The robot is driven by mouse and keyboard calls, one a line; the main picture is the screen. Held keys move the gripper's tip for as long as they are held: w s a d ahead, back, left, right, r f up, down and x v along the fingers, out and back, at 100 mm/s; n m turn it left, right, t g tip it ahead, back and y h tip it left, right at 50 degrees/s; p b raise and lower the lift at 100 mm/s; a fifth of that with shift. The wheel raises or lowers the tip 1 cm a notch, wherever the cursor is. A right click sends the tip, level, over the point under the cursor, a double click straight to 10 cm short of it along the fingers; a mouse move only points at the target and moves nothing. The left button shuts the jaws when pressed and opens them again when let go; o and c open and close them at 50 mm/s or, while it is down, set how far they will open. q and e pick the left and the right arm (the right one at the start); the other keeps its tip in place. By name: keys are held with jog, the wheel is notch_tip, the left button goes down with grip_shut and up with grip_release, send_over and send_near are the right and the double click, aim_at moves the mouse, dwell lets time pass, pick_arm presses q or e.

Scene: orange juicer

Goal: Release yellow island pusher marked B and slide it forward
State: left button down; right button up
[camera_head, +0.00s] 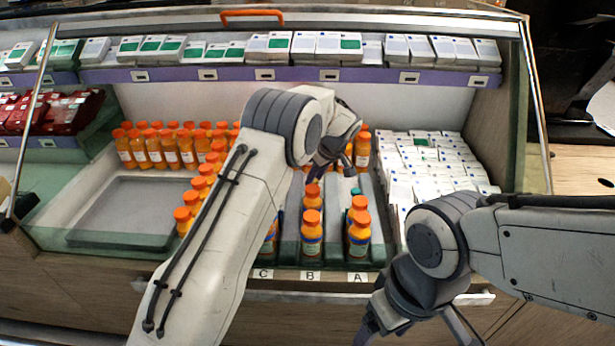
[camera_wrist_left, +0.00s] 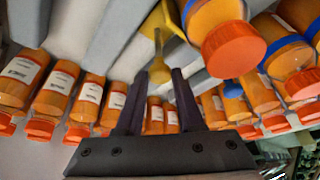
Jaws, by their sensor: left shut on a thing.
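The yellow pusher (camera_wrist_left: 160,70) shows in the left wrist view as a thin stem with a rounded end, between my left fingers. My left gripper (camera_wrist_left: 157,95) is shut on it; in the head view this gripper (camera_head: 318,172) reaches down into the lanes behind the front bottles. The pusher is hidden in the head view. The B label (camera_head: 311,276) is on the front edge, below a lane with orange bottles (camera_head: 312,236). My right gripper (camera_head: 415,332) is open and empty, in front of the shelf at lower right.
Lane A holds orange bottles (camera_head: 359,236) to the right, and the C label (camera_head: 263,274) is to the left. White boxes (camera_head: 440,165) fill the right bin. An empty grey tray (camera_head: 125,212) lies at left. Grey dividers separate the lanes.

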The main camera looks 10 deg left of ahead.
pick_arm(q)
jog(key=shift+d+r, duration=0.1)
jog(key=shift+d, duration=0.25)
jog(key=c, duration=0.5)
grip_release()
jog(key=shift+a, duration=0.1)
jog(key=shift+c, duration=0.2)
jog(key=shift+s+a, duration=0.1)
jog(key=shift+a, duration=0.1)
pick_arm(e)
jog(key=shift+s+d, duration=0.2)
jog(key=shift+d, duration=0.2)
pick_arm(q)
jog(key=p+v, duration=0.1)
jog(key=v, duration=0.9)
jog(key=shift+r, duration=0.2)
pick_arm(e)
jog(key=shift+a+r, duration=0.1)
jog(key=shift+r, duration=0.4)
